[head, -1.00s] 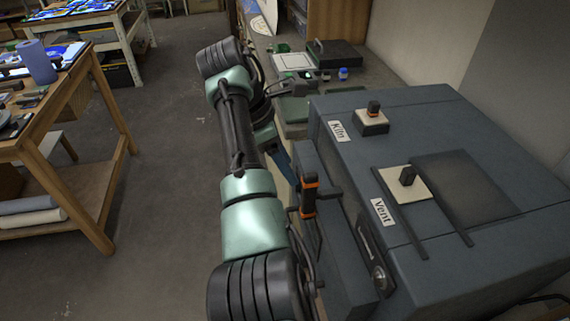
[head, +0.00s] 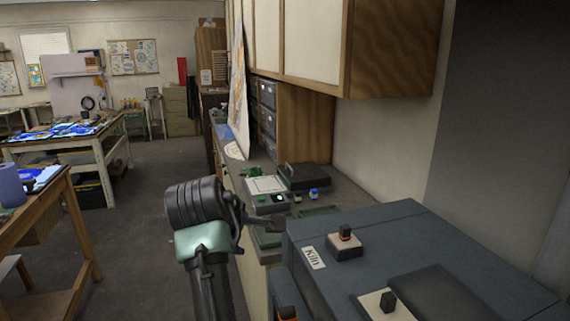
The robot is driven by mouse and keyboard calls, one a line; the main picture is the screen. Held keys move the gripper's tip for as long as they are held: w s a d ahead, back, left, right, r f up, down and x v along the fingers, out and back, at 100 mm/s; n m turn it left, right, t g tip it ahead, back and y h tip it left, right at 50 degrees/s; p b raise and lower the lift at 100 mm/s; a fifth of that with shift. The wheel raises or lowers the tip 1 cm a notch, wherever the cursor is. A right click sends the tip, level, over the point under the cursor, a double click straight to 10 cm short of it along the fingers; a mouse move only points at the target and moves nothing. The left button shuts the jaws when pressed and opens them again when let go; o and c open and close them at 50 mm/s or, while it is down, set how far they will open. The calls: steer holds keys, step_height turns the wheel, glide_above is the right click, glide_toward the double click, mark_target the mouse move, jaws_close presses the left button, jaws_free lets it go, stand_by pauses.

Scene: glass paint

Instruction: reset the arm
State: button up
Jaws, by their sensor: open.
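My arm rises from the bottom of the head view, with a pale green link and a black ribbed joint beside the kiln's left side. My gripper (head: 262,222) is a dark shape just right of that joint, partly hidden behind it. It is open, and I see nothing held in it. It appears over the counter near the far left corner of the kiln; its exact height is unclear. The dark grey kiln (head: 420,235) has a "Kiln" label (head: 313,257) and a switch with an orange band (head: 345,241).
Behind the kiln, the counter holds a white-topped device (head: 265,185), a black case (head: 305,176) and small jars (head: 313,194). A wall cabinet (head: 385,50) overhangs at right. Wooden tables stand left (head: 60,195). The floor (head: 140,240) between is open.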

steer(key=s+d+r+m+t+y, duration=0.1)
steer(key=s+d+r+m+t, duration=0.25)
steer(key=r, duration=0.65)
steer(key=s+a+r+m+t+y, duration=0.1)
steer(key=s+r+m+t, duration=0.2)
steer(key=r+m+t, duration=0.45)
steer(key=s+d+r+m+t, duration=0.2)
steer(key=s+d+r+t, duration=0.1)
steer(key=s+r, duration=0.5)
steer(key=s+d+r+m+t+h, duration=0.1)
steer(key=s+d+r+m+t, duration=0.1)
steer(key=s+r, duration=0.6)
steer(key=s+d+t, duration=0.1)
steer(key=s+t, duration=0.1)
steer(key=s, duration=0.1)
steer(key=shift+s+r+m, duration=0.15)
steer(key=shift+s+m, duration=0.2)
steer(key=shift+m, duration=0.05)
